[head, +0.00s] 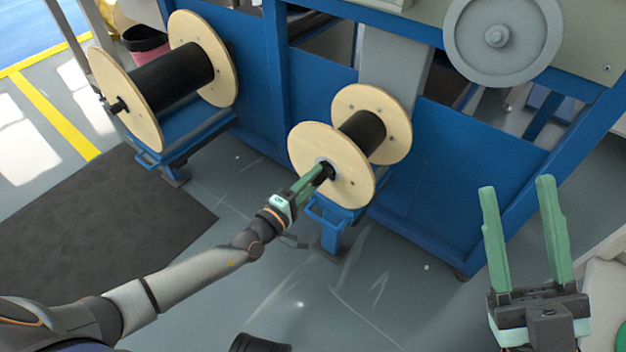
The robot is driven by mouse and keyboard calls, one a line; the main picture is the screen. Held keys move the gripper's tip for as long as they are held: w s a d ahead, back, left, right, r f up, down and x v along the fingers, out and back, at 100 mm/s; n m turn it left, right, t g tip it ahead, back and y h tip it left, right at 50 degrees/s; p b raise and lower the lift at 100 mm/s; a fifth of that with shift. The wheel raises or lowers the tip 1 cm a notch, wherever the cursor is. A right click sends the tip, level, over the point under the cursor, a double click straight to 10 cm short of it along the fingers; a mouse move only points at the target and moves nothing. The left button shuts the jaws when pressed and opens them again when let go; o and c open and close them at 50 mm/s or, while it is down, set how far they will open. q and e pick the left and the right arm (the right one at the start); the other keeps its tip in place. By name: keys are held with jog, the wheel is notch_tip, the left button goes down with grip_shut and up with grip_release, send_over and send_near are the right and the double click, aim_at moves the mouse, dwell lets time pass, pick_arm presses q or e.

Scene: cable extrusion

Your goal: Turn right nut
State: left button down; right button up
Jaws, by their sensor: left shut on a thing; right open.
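The right cable spool (334,159) has pale wooden flanges and black cable, and sits on a blue stand in the middle of the head view. Its dark nut (327,168) is at the centre of the near flange, partly hidden by my gripper. My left gripper (322,171) has its green fingers shut on this nut. My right gripper (518,188) is at the lower right, with its two green fingers apart and empty, away from the spool.
Another cable spool (125,94) with its own dark nut (118,105) stands on a blue stand at the upper left. A blue machine frame (440,180) with a grey wheel (490,55) stands behind. A dark mat (130,215) lies left on the mostly clear grey floor.

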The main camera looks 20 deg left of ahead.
pick_arm(q)
jog(key=n, duration=0.5)
jog(key=shift+f, duration=0.2)
jog(key=n, duration=0.5)
jog(key=shift+d, duration=0.1)
jog(key=n, duration=0.5)
jog(key=shift+s+d, duration=0.1)
jog(key=n, duration=0.5)
jog(key=shift+d+n, duration=0.1)
jog(key=shift+n, duration=0.3)
jog(key=n, duration=0.5)
jog(key=shift+s+n, duration=0.1)
jog(key=shift+n, duration=0.2)
jog(key=n, duration=0.5)
jog(key=shift+d+r, duration=0.1)
jog(key=n, duration=0.5)
jog(key=shift+r+n, duration=0.15)
jog(key=shift+n, duration=0.25)
jog(key=n, duration=0.5)
